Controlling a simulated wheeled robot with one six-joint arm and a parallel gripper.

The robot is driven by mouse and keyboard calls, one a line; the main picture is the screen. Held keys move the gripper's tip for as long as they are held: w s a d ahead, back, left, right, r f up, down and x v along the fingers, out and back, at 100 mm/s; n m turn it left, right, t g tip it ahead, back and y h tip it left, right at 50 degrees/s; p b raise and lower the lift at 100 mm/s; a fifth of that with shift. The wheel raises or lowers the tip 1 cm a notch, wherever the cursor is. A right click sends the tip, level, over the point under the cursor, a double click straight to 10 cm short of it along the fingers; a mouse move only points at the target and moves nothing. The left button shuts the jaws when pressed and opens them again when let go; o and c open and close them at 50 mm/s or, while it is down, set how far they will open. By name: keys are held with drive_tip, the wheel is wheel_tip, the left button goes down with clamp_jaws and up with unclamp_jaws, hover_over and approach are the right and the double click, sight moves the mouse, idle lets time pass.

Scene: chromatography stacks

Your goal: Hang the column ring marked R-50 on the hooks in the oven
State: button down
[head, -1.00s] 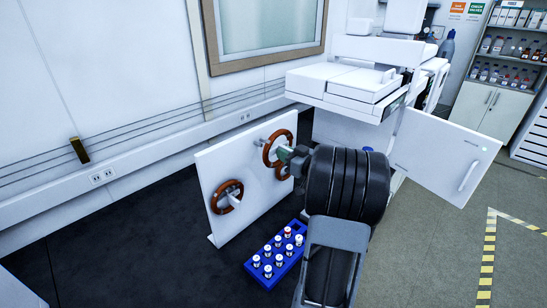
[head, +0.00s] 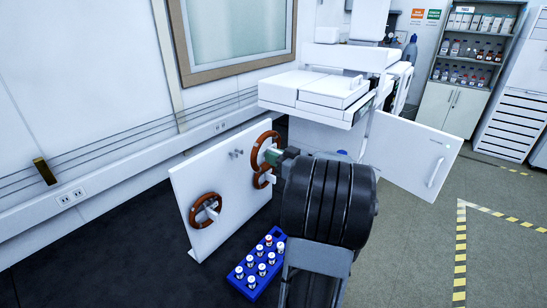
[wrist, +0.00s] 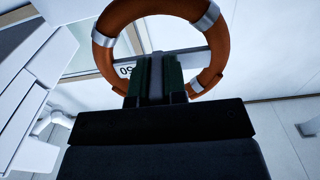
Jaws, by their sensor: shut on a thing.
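My gripper (head: 272,157) is shut on a brown-orange column ring (head: 263,141) with silver bands, held upright in front of the white board. In the wrist view the ring (wrist: 220,50) stands upright across the fingers (wrist: 156,78). A label behind the fingers shows "50"; the rest is covered. A second ring (head: 264,181) shows just below the held one, partly behind my arm. Another ring (head: 194,212) hangs at the board's lower left. The oven is probably the white instrument (head: 300,88) with the open door (head: 410,155); its inside and hooks are hidden.
The white board (head: 230,195) has bare pegs (head: 236,153) left of the held ring. A blue rack (head: 247,288) of several vials is on the floor beside my arm. The open door juts out to the right. Grey floor beyond is clear, with yellow-black striped tape.

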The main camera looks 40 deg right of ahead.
drive_tip(key=s+d+p, duration=0.1)
drive_tip(key=s, duration=0.5)
idle(0.8)
drive_tip(key=s+d+p, duration=0.2)
drive_tip(key=s+d, duration=0.1)
drive_tip(key=s, duration=1.3)
drive_tip(key=shift+s, duration=0.35)
